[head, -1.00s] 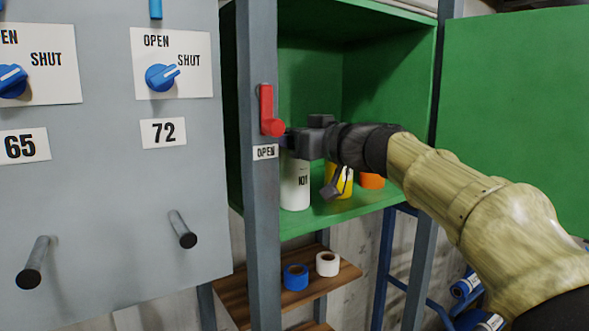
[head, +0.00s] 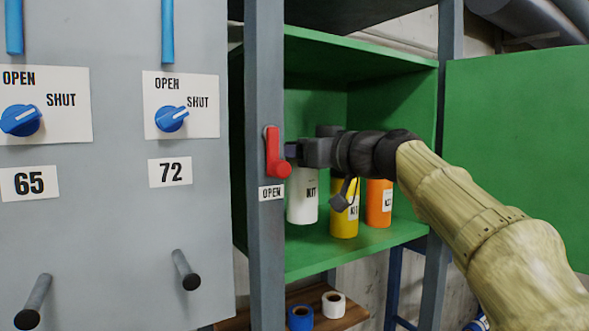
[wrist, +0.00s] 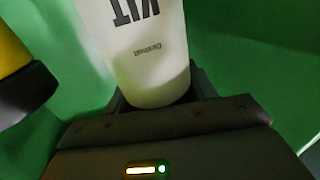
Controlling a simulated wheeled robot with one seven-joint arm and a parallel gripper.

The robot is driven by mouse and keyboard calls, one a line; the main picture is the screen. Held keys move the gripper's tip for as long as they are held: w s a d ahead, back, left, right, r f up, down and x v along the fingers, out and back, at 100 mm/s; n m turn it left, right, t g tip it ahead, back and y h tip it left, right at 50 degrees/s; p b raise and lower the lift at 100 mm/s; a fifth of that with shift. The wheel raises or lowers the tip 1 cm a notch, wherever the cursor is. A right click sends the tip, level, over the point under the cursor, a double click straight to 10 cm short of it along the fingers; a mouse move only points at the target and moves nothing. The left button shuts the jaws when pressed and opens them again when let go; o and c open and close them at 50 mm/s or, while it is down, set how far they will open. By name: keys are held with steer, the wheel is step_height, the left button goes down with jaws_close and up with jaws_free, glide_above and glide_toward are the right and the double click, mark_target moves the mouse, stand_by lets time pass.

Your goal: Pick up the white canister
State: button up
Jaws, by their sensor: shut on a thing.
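The white canister (head: 302,203), lettered KIT, is upright inside the green cabinet at its left side. My gripper (head: 298,152) is shut on its upper part. The canister's base appears raised above the shelf floor, higher in the picture than the yellow canister's base. In the wrist view the white canister (wrist: 140,50) sits between the fingers of my gripper (wrist: 160,90). Its gripped top is hidden by the gripper in the head view.
A yellow canister (head: 345,218) and an orange canister (head: 378,205) stand to the right on the green shelf (head: 340,252). A grey post (head: 265,230) with a red lever (head: 275,155) is close to the left. The green door (head: 520,140) is open at right.

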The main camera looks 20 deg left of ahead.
step_height(320, 180, up, 6)
steer(key=shift+r+p, duration=0.2)
steer(key=shift+p, duration=0.85)
steer(key=w+d+b, duration=0.1)
steer(key=d+b, duration=0.2)
steer(key=d, duration=1.6)
steer(key=shift+w+d, duration=0.15)
steer(key=shift+d, duration=0.15)
steer(key=shift+w, duration=0.1)
